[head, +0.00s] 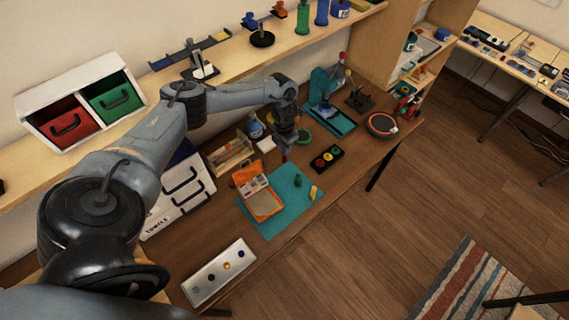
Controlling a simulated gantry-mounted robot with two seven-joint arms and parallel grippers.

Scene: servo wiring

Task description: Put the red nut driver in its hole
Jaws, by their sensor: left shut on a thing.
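My left gripper (286,148) hangs over the workbench, pointing down, just behind the teal mat. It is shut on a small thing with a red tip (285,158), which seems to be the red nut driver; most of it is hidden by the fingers. A black block (340,152) with red, yellow and green round spots lies to the right of the gripper, apart from it. A wooden rack (216,157) stands to the left. I cannot tell which hole belongs to the red nut driver. My right gripper is not in view.
The teal mat (262,226) holds an open orange case (244,178) and small green and yellow items. A teal press (338,122) and a round dark dish (382,125) stand right of the gripper. A light panel with knobs (205,289) lies at the front.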

